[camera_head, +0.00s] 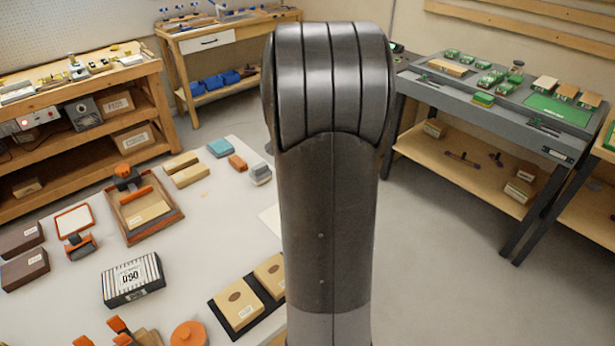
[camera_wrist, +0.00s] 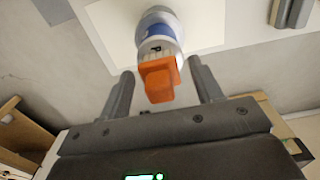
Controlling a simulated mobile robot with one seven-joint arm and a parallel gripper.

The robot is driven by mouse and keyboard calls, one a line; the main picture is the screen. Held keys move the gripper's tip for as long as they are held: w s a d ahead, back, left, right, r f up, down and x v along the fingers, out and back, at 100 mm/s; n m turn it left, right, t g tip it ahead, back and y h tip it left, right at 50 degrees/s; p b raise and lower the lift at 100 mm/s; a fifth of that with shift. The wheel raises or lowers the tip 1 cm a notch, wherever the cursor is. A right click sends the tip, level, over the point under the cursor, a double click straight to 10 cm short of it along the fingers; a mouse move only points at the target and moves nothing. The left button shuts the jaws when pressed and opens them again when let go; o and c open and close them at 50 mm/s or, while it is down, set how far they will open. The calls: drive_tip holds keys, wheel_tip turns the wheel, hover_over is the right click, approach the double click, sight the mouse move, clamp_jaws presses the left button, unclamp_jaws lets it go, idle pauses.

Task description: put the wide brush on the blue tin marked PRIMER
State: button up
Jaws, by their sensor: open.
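In the wrist view, my gripper (camera_wrist: 161,69) is open, with one finger on each side of an orange block-like piece (camera_wrist: 157,82). Clear gaps show between this piece and both fingers. It looks like the wide brush's handle, but I cannot be sure. Just beyond it is a rounded blue and white tin (camera_wrist: 158,28), with a dark letter like a P partly showing. The orange piece overlaps the tin in the picture; I cannot tell whether it rests on it. In the head view my arm hides the gripper and the tin.
The pale table (camera_head: 222,215) holds a wooden tray (camera_head: 172,213), a striped box (camera_head: 133,279), a black tray (camera_head: 222,318) with tan blocks, and an orange disc (camera_head: 188,335). A grey bench (camera_head: 480,95) stands at right, wooden benches at left and back. Floor is clear at right.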

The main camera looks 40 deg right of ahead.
wheel_tip(320, 180, up, 11)
drive_tip(key=shift+f, duration=0.1)
drive_tip(key=shift+r, duration=0.4)
drive_tip(key=shift+a+r, duration=0.1)
drive_tip(key=shift+a, duration=0.15)
drive_tip(key=s+a+r+n+t, duration=0.15)
drive_tip(key=a+n, duration=0.25)
drive_tip(key=a, duration=0.5)
drive_tip(key=s+a+r+n+t, duration=0.1)
drive_tip(key=s+a+r+n, duration=0.15)
drive_tip(key=a+n, duration=0.45)
drive_tip(key=s+a+f+n+t, duration=0.3)
drive_tip(key=s+a+n, duration=0.4)
drive_tip(key=s+a, duration=0.3)
drive_tip(key=a, duration=0.3)
drive_tip(key=shift+f, duration=0.4)
drive_tip(key=shift+o, duration=0.3)
